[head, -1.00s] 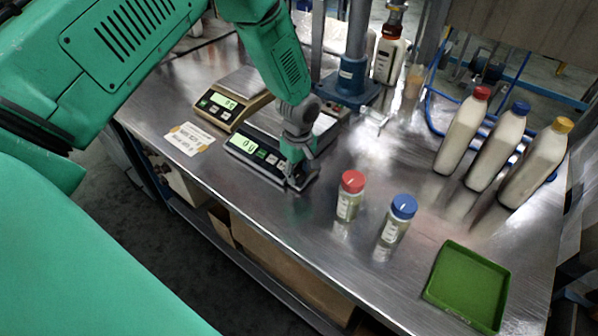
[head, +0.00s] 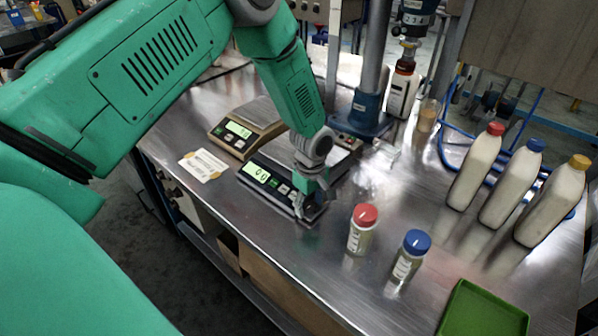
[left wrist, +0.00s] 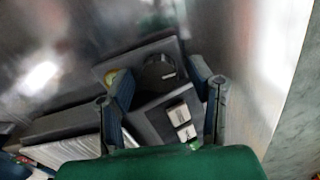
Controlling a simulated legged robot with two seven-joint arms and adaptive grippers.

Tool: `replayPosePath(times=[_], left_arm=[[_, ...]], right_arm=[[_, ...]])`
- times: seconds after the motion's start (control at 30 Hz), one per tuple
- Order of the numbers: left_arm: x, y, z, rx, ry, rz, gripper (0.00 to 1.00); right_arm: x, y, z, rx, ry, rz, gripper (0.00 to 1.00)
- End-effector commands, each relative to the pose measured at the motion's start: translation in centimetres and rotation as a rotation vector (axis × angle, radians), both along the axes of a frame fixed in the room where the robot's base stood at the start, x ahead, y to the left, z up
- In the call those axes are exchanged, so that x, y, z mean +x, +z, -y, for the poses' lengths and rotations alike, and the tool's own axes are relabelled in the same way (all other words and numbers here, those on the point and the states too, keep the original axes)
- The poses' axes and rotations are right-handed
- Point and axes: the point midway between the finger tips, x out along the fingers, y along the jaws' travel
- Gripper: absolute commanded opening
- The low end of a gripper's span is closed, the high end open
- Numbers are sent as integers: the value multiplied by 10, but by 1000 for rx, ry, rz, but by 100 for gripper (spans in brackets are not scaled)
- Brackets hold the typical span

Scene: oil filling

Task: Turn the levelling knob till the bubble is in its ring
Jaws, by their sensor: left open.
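The black scale (head: 257,172) with a lit green display stands near the table's front edge. In the left wrist view, its corner carries a dark round levelling knob (left wrist: 157,72). A yellow-green spot, seemingly the bubble level (left wrist: 114,78), shows beside the left finger, partly covered. The bubble and ring are too small to make out. My left gripper (head: 303,205) points down at that corner. In the wrist view my left gripper (left wrist: 160,74) is open, with one finger on each side of the knob. I cannot tell whether they touch it. My right gripper is not in view.
A tan-framed scale (head: 232,135) and a label card (head: 203,165) lie left. Red-capped (head: 361,235) and blue-capped (head: 408,262) jars stand close on the right. A green tray (head: 482,312) and three tall bottles (head: 475,170) are farther right. A stand (head: 363,115) rises behind.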

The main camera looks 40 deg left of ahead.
Motion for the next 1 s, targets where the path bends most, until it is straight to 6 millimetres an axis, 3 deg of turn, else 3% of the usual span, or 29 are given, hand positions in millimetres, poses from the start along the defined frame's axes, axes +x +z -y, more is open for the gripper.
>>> replayPosePath(times=[0.13, 0.8, 1.0], left_arm=[[0, 3, 1, -1, 140, 3, 48], [0, 141, 1, 0, 138, 4, 48], [8, 120, -17, -47, 25, -85, 48]], right_arm=[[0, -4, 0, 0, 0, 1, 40], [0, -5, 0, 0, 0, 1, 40], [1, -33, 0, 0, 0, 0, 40]])
